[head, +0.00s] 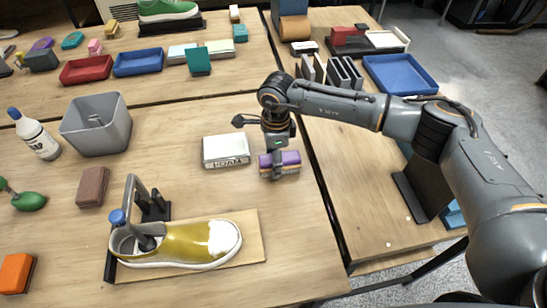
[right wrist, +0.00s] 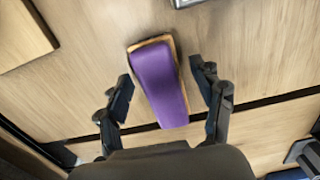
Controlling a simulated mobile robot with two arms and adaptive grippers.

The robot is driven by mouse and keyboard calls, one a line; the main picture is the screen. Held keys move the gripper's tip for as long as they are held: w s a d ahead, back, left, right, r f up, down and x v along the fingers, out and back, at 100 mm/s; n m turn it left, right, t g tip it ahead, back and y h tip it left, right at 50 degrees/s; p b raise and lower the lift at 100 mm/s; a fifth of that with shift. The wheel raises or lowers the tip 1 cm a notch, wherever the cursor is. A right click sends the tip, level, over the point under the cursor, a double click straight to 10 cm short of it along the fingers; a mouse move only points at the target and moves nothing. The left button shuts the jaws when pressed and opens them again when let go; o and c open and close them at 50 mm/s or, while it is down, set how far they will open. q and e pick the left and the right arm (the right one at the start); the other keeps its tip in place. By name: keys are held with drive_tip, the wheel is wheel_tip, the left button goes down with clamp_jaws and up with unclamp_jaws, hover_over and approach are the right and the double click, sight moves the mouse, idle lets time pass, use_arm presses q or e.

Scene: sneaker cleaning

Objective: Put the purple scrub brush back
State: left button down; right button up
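The purple scrub brush (head: 291,158), a purple block with a tan underside, lies near the right edge of the front table, right of a white block marked FOAM. In the right wrist view the brush (right wrist: 160,85) lies between the two fingers of my right gripper (right wrist: 161,73). The fingers are apart, with small gaps on both sides of the brush. In the head view the right gripper (head: 279,163) is over the brush and hides part of it. My left gripper is not in view.
The white FOAM block (head: 226,151) is close left of the gripper. A yellow sneaker (head: 190,243) sits in a clamp stand on a board. A grey bin (head: 97,125), soap bottle (head: 34,134) and brown block (head: 92,187) are left. A gap separates the right table.

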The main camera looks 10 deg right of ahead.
drive_tip(key=shift+r, duration=0.1)
drive_tip(key=shift+r, duration=0.2)
wheel_tip(320, 180, up, 12)
drive_tip(key=b, duration=0.2)
drive_tip(key=shift+d, duration=0.2)
idle(0.4)
